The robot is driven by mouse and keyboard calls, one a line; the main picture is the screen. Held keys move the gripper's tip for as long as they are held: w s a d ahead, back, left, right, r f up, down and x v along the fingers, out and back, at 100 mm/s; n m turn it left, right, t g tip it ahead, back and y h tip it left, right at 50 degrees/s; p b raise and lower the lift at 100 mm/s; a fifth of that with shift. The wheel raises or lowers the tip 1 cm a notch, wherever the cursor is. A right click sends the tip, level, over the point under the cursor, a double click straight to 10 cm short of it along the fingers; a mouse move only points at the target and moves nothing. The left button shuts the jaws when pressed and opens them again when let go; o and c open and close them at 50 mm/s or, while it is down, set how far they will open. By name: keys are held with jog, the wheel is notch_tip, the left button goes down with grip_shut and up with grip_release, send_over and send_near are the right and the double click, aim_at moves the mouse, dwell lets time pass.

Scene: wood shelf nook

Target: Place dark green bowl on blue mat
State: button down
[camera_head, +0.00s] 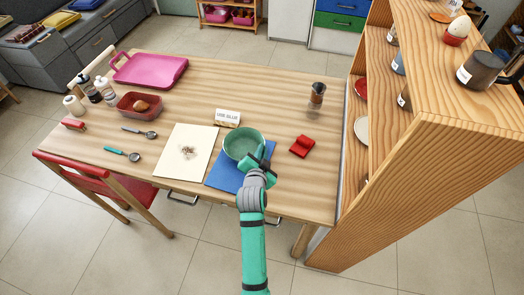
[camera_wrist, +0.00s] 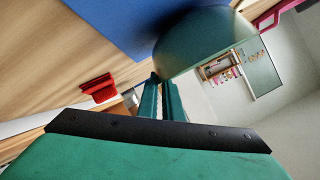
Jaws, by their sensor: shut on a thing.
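The dark green bowl (camera_head: 241,146) is upright over the far part of the blue mat (camera_head: 224,178) in the head view. It also shows in the wrist view (camera_wrist: 200,40), with the blue mat (camera_wrist: 110,20) beside it. My gripper (camera_head: 262,163) is shut on the bowl's near right rim. In the wrist view my gripper's fingers (camera_wrist: 162,98) meet at the bowl's edge. Whether the bowl touches the mat or is slightly above it, I cannot tell. The bowl and my arm hide part of the mat.
A white mat (camera_head: 188,150) with a small brown pile lies left of the blue mat. A small label sign (camera_head: 228,117) stands behind the bowl. A red object (camera_head: 302,146) lies to the right, and a wooden shelf (camera_head: 385,180) borders the table's right side.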

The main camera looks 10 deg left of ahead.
jog(key=c, duration=1.9)
grip_release()
jog(key=v, duration=1.2)
jog(key=s+d+f+n, duration=0.2)
jog(key=s+d+f, duration=0.1)
jog(key=s, duration=0.5)
jog(key=s+d+f+n, duration=0.2)
jog(key=s+d+f, duration=0.15)
jog(key=s, duration=0.45)
jog(key=s+d+r+n, duration=0.1)
jog(key=s+r, duration=0.1)
jog(key=s, duration=0.3)
jog(key=s+d+r+t, duration=0.1)
jog(key=s+d+r, duration=0.1)
jog(key=s, duration=0.4)
jog(key=s+d+r+n+h, duration=0.1)
jog(key=s+d+r, duration=0.1)
jog(key=s, duration=0.3)
jog(key=shift+s+n+t, duration=0.2)
jog(key=shift+n+t, duration=0.1)
jog(key=shift+t, duration=0.1)
